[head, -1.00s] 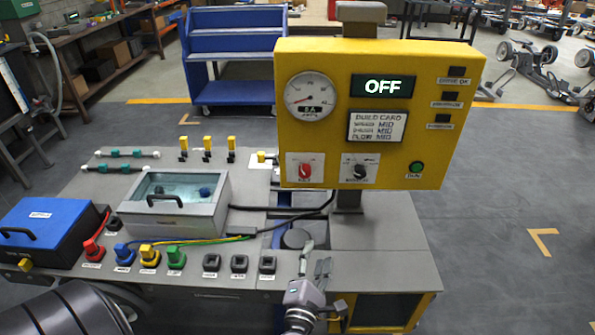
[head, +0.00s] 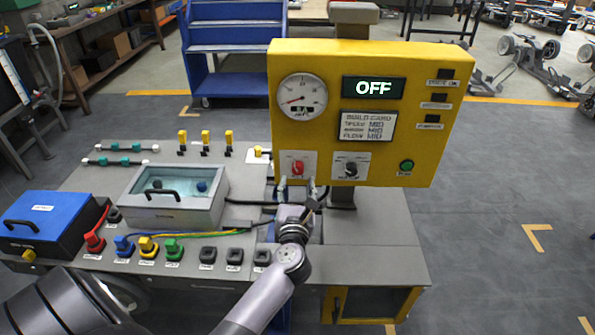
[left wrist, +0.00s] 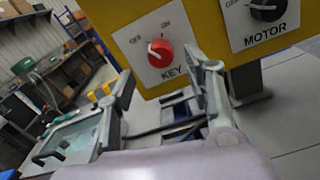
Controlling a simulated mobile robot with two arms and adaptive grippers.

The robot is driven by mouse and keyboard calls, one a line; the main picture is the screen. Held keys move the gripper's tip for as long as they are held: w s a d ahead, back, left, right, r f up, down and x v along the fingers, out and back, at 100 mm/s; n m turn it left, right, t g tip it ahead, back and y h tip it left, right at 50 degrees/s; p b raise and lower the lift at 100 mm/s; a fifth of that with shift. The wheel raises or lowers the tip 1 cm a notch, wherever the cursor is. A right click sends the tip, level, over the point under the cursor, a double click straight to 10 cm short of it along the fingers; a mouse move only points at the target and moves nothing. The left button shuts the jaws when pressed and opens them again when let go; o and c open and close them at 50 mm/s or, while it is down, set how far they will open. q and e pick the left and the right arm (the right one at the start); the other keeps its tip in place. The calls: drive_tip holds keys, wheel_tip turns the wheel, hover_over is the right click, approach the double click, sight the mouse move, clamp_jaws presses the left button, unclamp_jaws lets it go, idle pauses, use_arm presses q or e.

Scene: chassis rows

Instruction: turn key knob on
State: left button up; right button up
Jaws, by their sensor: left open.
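The red key knob (head: 297,168) is on a white plate at the lower left of the yellow panel (head: 225,138). In the left wrist view the red knob (left wrist: 160,53) sits above the word KEY, and its white mark points up-left toward OFF. The panel display (head: 373,88) reads OFF. My left gripper (head: 298,187) is open and empty just below the knob. In the left wrist view its fingers (left wrist: 162,82) stand apart, one on each side of the knob plate. I cannot tell if they touch the panel. My right gripper is not in view.
The black motor knob (head: 351,169) is right of the key knob, and a green button (head: 407,165) is farther right. A clear-lidded box (head: 165,210), coloured plugs and cables crowd the bench at left. The bench top right of my gripper is bare.

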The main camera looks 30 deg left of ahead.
sight(298, 171)
use_arm(q)
drive_tip(key=x, duration=0.5)
drive_tip(key=shift+w, duration=0.1)
drive_tip(key=shift+c, duration=0.6)
clamp_jaws()
